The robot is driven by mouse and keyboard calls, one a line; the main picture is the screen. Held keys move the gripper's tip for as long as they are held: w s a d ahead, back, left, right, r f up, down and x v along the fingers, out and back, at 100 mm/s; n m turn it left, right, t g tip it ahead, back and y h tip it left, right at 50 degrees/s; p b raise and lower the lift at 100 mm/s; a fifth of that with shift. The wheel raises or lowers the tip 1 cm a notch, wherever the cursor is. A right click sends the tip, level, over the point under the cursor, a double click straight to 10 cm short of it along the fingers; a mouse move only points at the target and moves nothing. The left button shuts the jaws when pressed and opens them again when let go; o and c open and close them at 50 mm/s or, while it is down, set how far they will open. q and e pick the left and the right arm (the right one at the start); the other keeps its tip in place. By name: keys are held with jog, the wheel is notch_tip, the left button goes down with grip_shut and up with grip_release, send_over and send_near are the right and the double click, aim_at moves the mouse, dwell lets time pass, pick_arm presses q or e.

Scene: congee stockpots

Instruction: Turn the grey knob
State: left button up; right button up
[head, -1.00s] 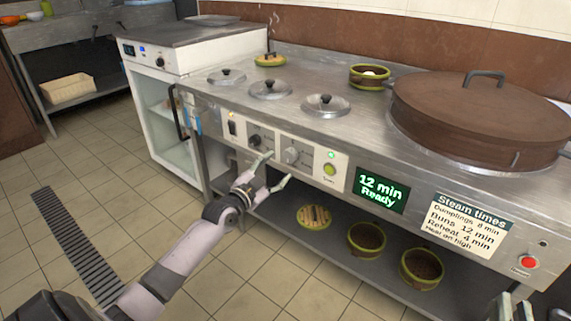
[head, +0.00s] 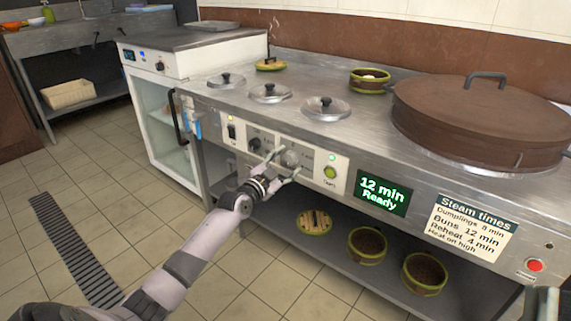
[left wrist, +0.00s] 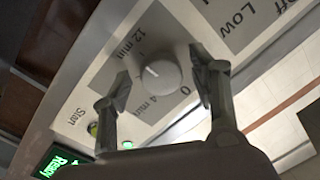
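The grey knob (head: 289,158) is on the white control panel on the stove's front. In the left wrist view the round grey knob (left wrist: 161,76) has a white pointer line and sits on a dial marked 0, 4 min and 12 min. My left gripper (head: 282,164) is open in front of it. In the left wrist view my left gripper's fingers (left wrist: 160,90) are spread on either side of the knob, with gaps between fingers and knob. A part of my right gripper (head: 541,303) shows at the bottom right edge; its fingers cannot be made out clearly.
A black knob (head: 255,144) is left of the grey one, beside a switch (head: 232,131). A green start button (head: 330,172) is to the right, then a display (head: 381,193) reading "12 min Ready". Green-rimmed bowls (head: 366,245) stand on the shelf below.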

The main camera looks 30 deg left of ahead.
pick_arm(q)
jog(key=c, duration=1)
